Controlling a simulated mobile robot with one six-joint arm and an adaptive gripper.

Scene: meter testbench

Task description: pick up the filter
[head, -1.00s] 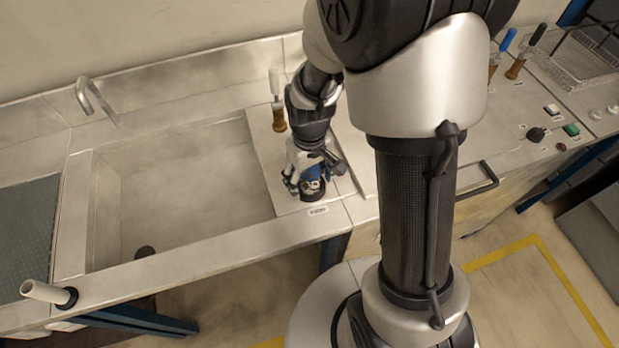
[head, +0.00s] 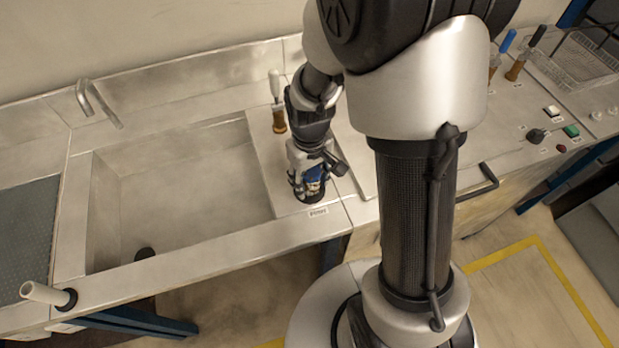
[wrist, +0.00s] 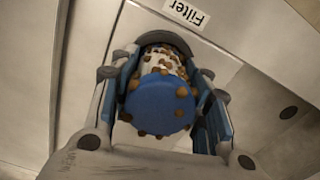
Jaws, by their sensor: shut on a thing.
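The filter (wrist: 160,100) has a blue round end and a pale body dotted with brown lumps, with a dark grey rim at its far end. My gripper (wrist: 165,85) is shut on it, with a finger on each side, in the wrist view. In the head view my gripper (head: 310,178) is over the counter strip right of the sink, just behind the front label.
A label reading "Filter" (wrist: 186,13) is on the counter near the filter. The sink basin (head: 180,190) lies left, with a tap (head: 98,102) behind. A white-handled tool (head: 276,100) stands behind my gripper. A bar handle (head: 478,186) is at the right.

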